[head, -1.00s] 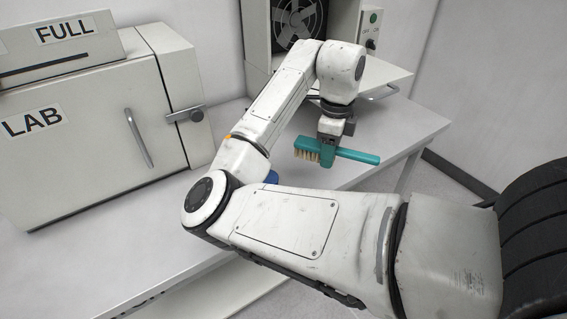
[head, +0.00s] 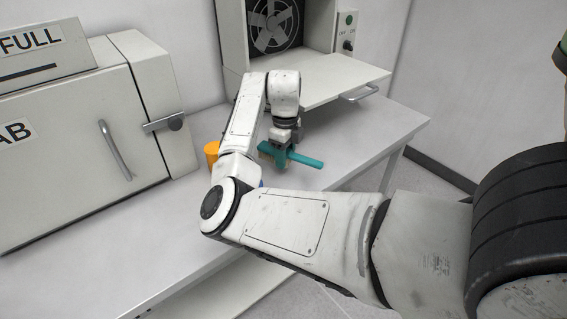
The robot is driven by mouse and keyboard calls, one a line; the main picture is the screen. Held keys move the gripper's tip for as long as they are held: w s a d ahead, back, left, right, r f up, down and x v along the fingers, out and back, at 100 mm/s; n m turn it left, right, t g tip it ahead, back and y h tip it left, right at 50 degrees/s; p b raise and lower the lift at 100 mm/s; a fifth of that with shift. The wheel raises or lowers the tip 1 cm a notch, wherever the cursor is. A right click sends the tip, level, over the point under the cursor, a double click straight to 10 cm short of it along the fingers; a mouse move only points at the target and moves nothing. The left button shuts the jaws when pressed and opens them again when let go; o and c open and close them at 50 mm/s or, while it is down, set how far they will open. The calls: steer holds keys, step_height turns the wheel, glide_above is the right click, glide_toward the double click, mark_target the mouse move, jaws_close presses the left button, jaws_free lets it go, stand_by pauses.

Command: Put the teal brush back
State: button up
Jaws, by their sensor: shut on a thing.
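The teal brush (head: 305,160) is in my gripper (head: 284,146), in the middle of the head view. My gripper is shut on it and points down. The handle sticks out to the right, and the pale bristles at the left are partly hidden by my arm. The brush is low over the white table (head: 345,172); I cannot tell whether it touches the top.
An orange cylinder (head: 211,153) stands on the table left of my arm. A cream furnace box (head: 75,150) with a handle fills the left. A cabinet with a fan (head: 272,25) and a lowered flap (head: 325,78) is behind. The table's right side is clear.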

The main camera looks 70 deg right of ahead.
steer(key=shift+w+d+f, duration=0.2)
steer(key=shift+w+f, duration=0.05)
steer(key=shift+f, duration=0.15)
steer(key=shift+f+p, duration=0.35)
steer(key=shift+f, duration=1.25)
steer(key=shift+f, duration=0.1)
steer(key=o, duration=1)
step_height(320, 180, up, 12)
steer(key=shift+r+b, duration=0.15)
steer(key=shift+b, duration=0.45)
